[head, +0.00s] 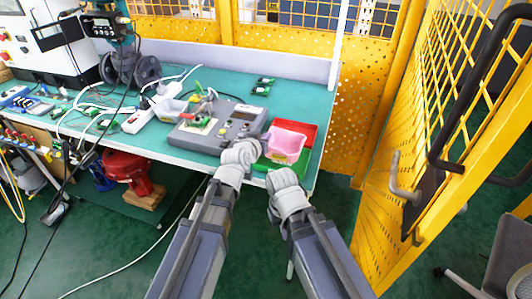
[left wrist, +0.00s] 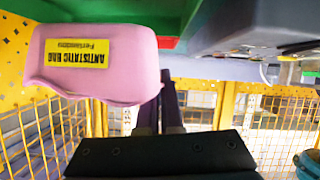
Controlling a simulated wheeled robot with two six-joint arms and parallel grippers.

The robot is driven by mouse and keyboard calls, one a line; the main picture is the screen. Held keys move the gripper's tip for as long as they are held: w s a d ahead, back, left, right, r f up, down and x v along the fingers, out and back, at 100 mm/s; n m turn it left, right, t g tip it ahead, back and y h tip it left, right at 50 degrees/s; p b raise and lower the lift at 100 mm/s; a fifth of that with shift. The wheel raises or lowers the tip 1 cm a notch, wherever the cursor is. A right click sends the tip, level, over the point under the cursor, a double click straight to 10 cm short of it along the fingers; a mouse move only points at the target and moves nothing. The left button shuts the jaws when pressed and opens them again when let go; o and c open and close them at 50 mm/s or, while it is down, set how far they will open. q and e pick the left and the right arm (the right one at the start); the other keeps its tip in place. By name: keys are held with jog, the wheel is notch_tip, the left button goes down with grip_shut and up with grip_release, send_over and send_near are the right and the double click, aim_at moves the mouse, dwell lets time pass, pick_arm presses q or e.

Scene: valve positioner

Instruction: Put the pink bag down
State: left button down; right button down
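The pink bag (head: 287,146) is over the red bin (head: 311,131) and the green bin (head: 300,160) at the table's right front corner. In the left wrist view the pink bag (left wrist: 92,80) fills the upper left, its yellow label reading upside down. My left gripper (head: 243,151) is at the bag's left side. Its dark fingers (left wrist: 165,100) are close together at the bag's edge and appear shut on it; the bag partly hides them. My right gripper (head: 284,180) is below the bag, in front of the table edge; its fingers cannot be made out.
A grey device (head: 243,122) stands left of the bag. Small green boards (head: 262,86) lie behind it, with bare teal tabletop (head: 306,98) to their right. A white power strip (head: 150,112) and cables are further left. A yellow mesh fence (head: 400,180) closes the right side.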

pick_arm(q)
jog(key=shift+f+b, duration=1.75)
jog(key=shift+f, duration=0.05)
jog(key=shift+f, duration=0.1)
jog(key=shift+f+b, duration=0.15)
jog(key=shift+b, duration=0.15)
jog(key=c, duration=1.1)
grip_release()
jog(key=shift+r, duration=0.2)
